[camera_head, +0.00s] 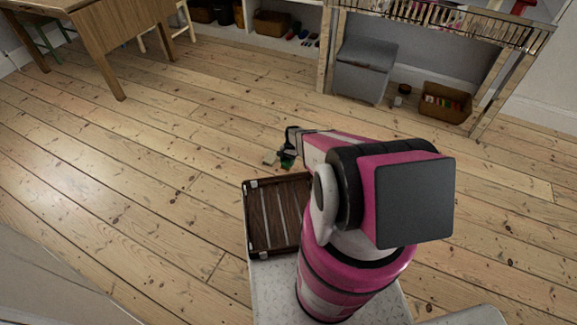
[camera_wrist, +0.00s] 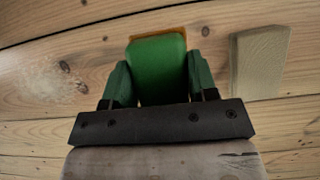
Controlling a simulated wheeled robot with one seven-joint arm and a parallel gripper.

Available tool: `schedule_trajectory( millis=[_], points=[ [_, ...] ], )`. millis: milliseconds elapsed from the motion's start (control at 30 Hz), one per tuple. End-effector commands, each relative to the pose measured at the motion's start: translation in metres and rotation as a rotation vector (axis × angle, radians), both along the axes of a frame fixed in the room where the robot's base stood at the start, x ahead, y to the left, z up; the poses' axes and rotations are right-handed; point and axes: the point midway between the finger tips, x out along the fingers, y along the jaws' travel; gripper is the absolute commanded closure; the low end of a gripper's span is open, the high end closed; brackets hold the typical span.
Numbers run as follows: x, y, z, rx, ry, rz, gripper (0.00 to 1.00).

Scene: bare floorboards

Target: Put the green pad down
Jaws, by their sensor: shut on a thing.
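The green pad (camera_wrist: 158,75) is between the two fingers of my gripper (camera_wrist: 158,62) in the wrist view, and the gripper is shut on it. A thin orange-brown strip shows along the pad's far edge. In the head view the pad (camera_head: 287,163) is a small green patch under my gripper (camera_head: 289,156), low over the floorboards, beyond the front of my base. I cannot tell whether the pad touches the floor.
A beige block (camera_wrist: 258,62) lies on the floor right of the pad in the wrist view. A brown slatted tray (camera_head: 275,215) is on my base. A grey bin (camera_head: 364,70) and a basket (camera_head: 445,102) stand farther back. A wooden table (camera_head: 95,25) is far left.

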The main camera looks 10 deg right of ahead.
Motion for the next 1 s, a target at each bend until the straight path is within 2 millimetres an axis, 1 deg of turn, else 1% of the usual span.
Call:
schedule_trajectory(
  millis=[33, 100, 267, 400, 500, 767, 900, 933, 967, 1000],
  points=[
    [0.009, -0.005, -0.007, 0.0, 0.0, -0.001, 0.66],
    [0.013, -0.009, -0.01, 0.0, 0.0, 0.0, 0.66],
    [0.014, -0.01, -0.019, 0.0, 0.001, 0.001, 0.66],
    [0.015, -0.01, -0.039, 0.001, 0.0, 0.002, 0.66],
    [0.014, -0.01, -0.049, 0.0, 0.0, 0.001, 0.66],
    [0.013, -0.009, -0.05, 0.0, 0.0, 0.001, 0.66],
    [0.013, -0.01, -0.053, 0.0, 0.0, 0.001, 0.66],
    [0.013, -0.009, -0.053, 0.0, 0.0, 0.001, 0.37],
    [0.013, -0.009, -0.053, 0.0, 0.0, 0.001, 0.28],
    [0.013, -0.009, -0.053, 0.0, 0.0, 0.001, 0.22]
  ],
)
